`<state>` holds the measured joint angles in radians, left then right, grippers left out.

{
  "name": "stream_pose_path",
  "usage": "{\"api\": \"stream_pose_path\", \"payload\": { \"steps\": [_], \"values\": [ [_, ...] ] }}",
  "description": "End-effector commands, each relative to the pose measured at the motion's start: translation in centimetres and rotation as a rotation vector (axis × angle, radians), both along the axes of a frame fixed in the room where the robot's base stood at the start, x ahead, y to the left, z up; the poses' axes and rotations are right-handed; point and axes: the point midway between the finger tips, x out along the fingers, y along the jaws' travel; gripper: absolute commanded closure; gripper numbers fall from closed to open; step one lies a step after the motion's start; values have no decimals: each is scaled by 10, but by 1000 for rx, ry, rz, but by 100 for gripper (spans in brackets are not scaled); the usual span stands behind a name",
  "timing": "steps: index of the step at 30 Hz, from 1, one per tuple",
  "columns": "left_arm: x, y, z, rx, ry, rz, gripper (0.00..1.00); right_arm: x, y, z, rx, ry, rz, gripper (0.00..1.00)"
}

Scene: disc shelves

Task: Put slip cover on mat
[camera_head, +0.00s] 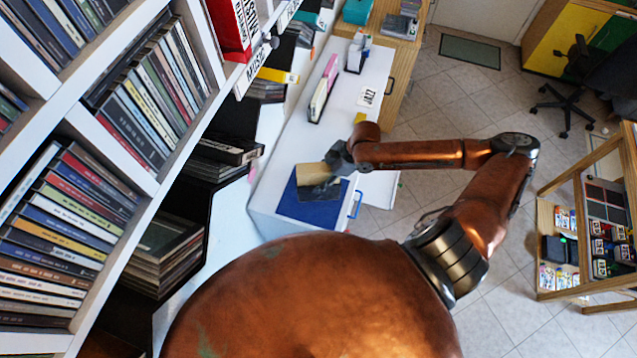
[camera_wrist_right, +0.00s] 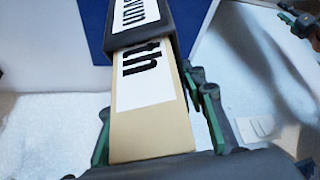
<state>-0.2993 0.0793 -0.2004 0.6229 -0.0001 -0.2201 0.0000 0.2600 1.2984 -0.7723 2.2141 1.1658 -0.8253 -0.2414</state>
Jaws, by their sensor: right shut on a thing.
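The slip cover is hard to single out. My right gripper (camera_head: 330,160) is shut on a tan block-like piece with a white label (camera_wrist_right: 140,75); it also shows in the head view (camera_head: 311,173). Its far end runs into a dark grey sleeve (camera_wrist_right: 138,28), which also shows in the head view (camera_head: 321,189). Green-padded fingers press both sides of the tan piece. The dark blue mat (camera_head: 310,211) lies on the white desk, partly behind the sleeve. I cannot tell whether the sleeve touches the mat.
A white disc shelf (camera_head: 138,160) fills the left side. On the white desk (camera_head: 290,140), a pink-and-white upright item (camera_head: 323,90) stands farther back. A wooden rack (camera_head: 585,225) stands at right. Tiled floor (camera_head: 455,110) is open between them.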

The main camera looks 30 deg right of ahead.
Motion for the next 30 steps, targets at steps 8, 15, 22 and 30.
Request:
{"api": "stream_pose_path", "payload": {
  "steps": [8, 15, 22, 30],
  "values": [
    [-1, 0, 8, 0, 2, 0, 60, 4, 1, -31, 1, 0, -2, 99],
    [-2, 0, 8, 0, 3, 0, 60, 4, 0, -35, 0, -2, 0, 99],
    [-2, 1, 8, 0, 3, 0, 60, 4, 0, -37, -1, 0, 0, 54],
    [-2, 1, 7, 1, 3, 1, 60, 4, 0, -37, -1, 0, 0, 44]
  ]
}}
